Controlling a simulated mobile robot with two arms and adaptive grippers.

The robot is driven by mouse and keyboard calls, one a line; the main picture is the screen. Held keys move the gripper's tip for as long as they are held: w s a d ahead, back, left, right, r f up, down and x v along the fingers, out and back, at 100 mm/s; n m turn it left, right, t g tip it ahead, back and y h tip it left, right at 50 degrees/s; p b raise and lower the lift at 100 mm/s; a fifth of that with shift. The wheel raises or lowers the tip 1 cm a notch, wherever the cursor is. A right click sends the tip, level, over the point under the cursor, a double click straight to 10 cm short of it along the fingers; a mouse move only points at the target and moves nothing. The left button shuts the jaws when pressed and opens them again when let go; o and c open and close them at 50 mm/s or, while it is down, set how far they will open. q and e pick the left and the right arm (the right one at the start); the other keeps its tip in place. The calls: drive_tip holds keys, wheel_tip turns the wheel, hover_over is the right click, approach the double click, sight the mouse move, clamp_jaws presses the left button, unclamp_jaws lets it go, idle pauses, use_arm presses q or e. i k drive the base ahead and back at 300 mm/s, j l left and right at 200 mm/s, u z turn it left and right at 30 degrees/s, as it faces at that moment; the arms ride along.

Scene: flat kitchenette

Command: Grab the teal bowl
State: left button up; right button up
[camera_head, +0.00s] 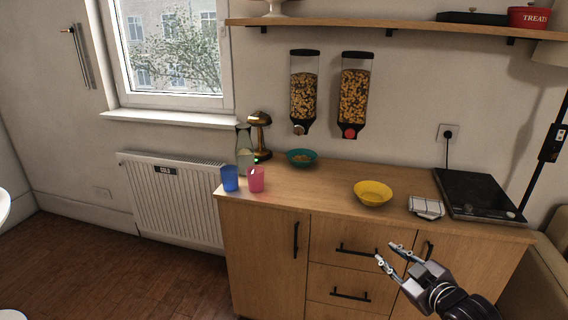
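The teal bowl (301,158) sits on the wooden counter near the wall, below the left cereal dispenser. Something brown, perhaps cereal, shows inside it. My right gripper (388,255) is in front of the counter's drawers, low and to the right of the teal bowl and well apart from it. Its two fingers are spread with nothing between them. My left gripper is not in view.
A yellow bowl (373,193) stands on the counter nearer my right gripper. A blue cup (229,178), a pink cup (256,179), a glass carafe (244,150) and a lamp (260,120) stand left of the teal bowl. A hob (480,194) is at right. Counter between the bowls is clear.

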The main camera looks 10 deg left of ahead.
sight(309, 153)
drive_tip(key=u, duration=0.4)
drive_tip(key=i+l+u, duration=0.1)
drive_tip(key=u, duration=0.3)
drive_tip(key=l+u, duration=0.1)
drive_tip(key=u, duration=0.3)
drive_tip(key=l+u, duration=0.1)
drive_tip(key=u, duration=0.3)
drive_tip(key=i+l, duration=0.1)
drive_tip(key=l, duration=0.55)
drive_tip(key=i+l, duration=0.1)
drive_tip(key=l, duration=0.55)
drive_tip(key=i+l, duration=0.1)
drive_tip(key=l, duration=0.55)
drive_tip(key=i+l, duration=0.1)
drive_tip(key=l, duration=0.55)
drive_tip(key=i+l+u, duration=0.1)
drive_tip(key=l, duration=0.5)
